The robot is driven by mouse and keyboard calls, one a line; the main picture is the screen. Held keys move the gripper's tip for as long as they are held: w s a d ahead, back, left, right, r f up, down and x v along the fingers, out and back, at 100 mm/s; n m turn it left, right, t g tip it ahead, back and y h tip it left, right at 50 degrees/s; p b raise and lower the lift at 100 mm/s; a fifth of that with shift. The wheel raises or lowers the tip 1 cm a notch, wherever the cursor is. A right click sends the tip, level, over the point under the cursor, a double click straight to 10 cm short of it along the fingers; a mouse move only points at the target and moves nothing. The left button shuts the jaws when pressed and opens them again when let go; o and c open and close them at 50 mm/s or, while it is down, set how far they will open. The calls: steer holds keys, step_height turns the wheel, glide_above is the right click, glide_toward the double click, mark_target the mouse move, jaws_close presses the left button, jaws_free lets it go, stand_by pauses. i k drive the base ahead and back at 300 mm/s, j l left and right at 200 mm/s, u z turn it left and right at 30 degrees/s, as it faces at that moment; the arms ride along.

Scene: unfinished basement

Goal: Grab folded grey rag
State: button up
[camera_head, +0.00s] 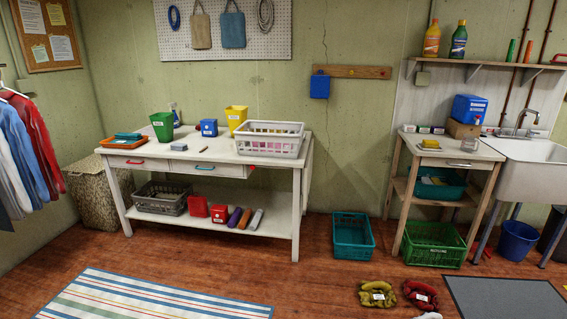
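I cannot make out the folded grey rag with certainty. A small flat greyish-yellow item (179,147) lies on the white workbench (215,156), left of the middle; it is too small to tell if it is cloth. My gripper is not in view.
A teal crate (353,236) stands on the floor. A striped rug (150,296) and mostly clear floor lie in front.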

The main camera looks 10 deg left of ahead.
mark_target(178, 146)
steer(key=i+u, duration=0.25)
steer(key=i, duration=0.4)
steer(key=i+u, duration=0.25)
steer(key=i, duration=0.35)
steer(key=i+l+u, duration=0.2)
steer(key=i, duration=0.4)
steer(key=i+j+u, duration=0.2)
steer(key=i, duration=0.55)
steer(key=i+l+u, duration=0.2)
steer(key=i, duration=0.55)
steer(key=i+l+u, duration=0.2)
steer(key=i, duration=0.6)
steer(key=j, duration=0.15)
